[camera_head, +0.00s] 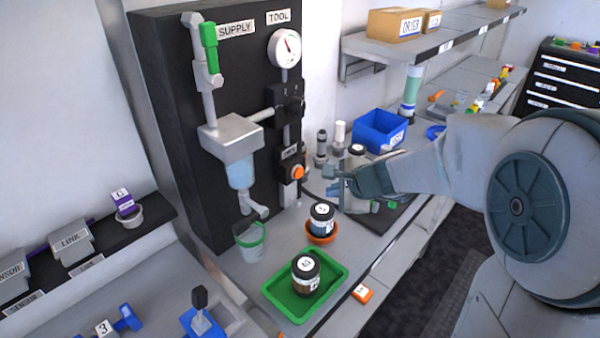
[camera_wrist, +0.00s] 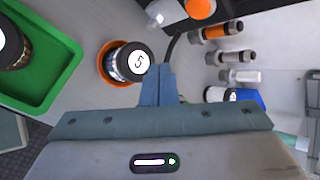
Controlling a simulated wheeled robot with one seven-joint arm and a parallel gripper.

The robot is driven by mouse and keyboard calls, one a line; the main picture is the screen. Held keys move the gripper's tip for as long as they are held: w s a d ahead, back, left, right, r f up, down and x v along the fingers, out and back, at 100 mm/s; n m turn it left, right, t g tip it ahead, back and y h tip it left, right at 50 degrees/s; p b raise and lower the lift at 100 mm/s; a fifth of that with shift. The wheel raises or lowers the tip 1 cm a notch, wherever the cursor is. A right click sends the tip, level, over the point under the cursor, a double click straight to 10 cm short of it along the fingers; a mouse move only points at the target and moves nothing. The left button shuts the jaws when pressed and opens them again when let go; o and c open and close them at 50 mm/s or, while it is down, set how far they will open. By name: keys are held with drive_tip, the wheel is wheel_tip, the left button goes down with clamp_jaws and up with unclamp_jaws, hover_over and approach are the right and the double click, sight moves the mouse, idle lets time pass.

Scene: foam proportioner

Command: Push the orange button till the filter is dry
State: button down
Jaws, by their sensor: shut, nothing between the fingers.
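The orange button (camera_head: 297,172) sits on a dark block low on the right side of the black panel (camera_head: 180,130).
A jar (camera_head: 321,218) in an orange dish stands below the button, near my gripper. Another jar (camera_head: 306,274) stands in a green tray (camera_head: 272,290). A green-rimmed cup (camera_head: 251,243) is under the drain. Several fittings and a blue bin (camera_head: 380,131) stand behind my gripper.

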sight(300, 177)
drive_tip(key=w+a+p, duration=0.1)
drive_tip(key=w+a, duration=0.3)
drive_tip(key=a, duration=0.1)
drive_tip(key=shift+a, duration=0.25)
drive_tip(key=shift+w, duration=0.1)
idle(1.8)
drive_tip(key=shift+w+a, duration=0.25)
drive_tip(key=shift+a, duration=0.05)
drive_tip(key=shift+w+a, duration=0.25)
drive_tip(key=shift+a, duration=0.1)
idle(0.8)
idle(0.3)
drive_tip(key=shift+s+d, duration=0.55)
drive_tip(key=shift+d, duration=0.1)
drive_tip(key=shift+s+d+b, duration=0.5)
drive_tip(key=shift+s+d, duration=0.3)
drive_tip(key=shift+d, duration=0.2)
drive_tip(key=shift+s+d+b, duration=0.45)
drive_tip(key=shift+s+d, duration=0.3)
drive_tip(key=shift+d, duration=0.25)
